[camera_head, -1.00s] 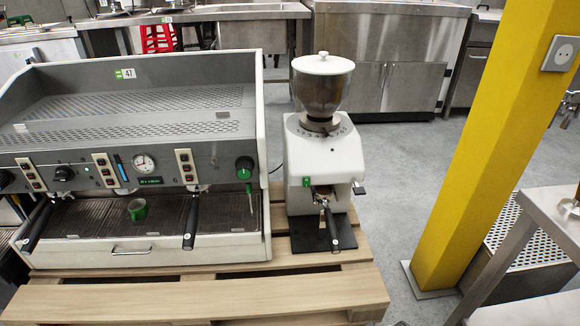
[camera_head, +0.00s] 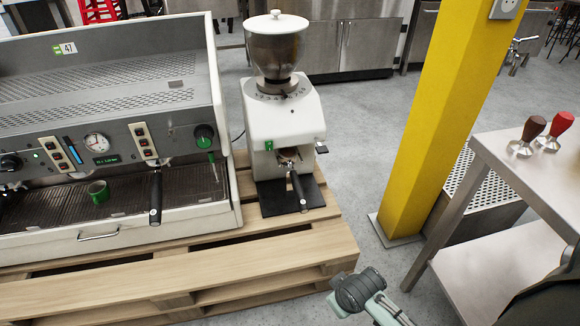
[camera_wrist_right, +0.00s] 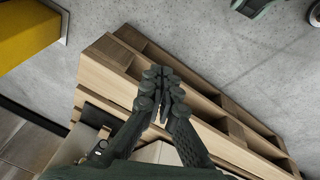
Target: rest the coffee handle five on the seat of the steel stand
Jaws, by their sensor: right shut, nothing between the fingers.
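One coffee handle (camera_head: 298,188) sits under the white grinder's spout, its black grip pointing forward and down. Another coffee handle (camera_head: 155,195) hangs from the espresso machine's group. Each grip has a small mark at its end, too small to read, so I cannot tell which is five. I cannot make out for certain a steel stand with a seat. In the right wrist view my right gripper (camera_wrist_right: 160,78) is shut and empty, with the pallet behind its fingers. It is away from both handles. My left gripper is not in view.
The espresso machine (camera_head: 115,85) and grinder (camera_head: 285,120) stand on a wooden pallet (camera_head: 170,280). A green cup (camera_head: 98,192) is on the drip tray. A yellow post (camera_head: 430,110) stands right of the grinder. A steel table (camera_head: 495,150) at right carries two tampers.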

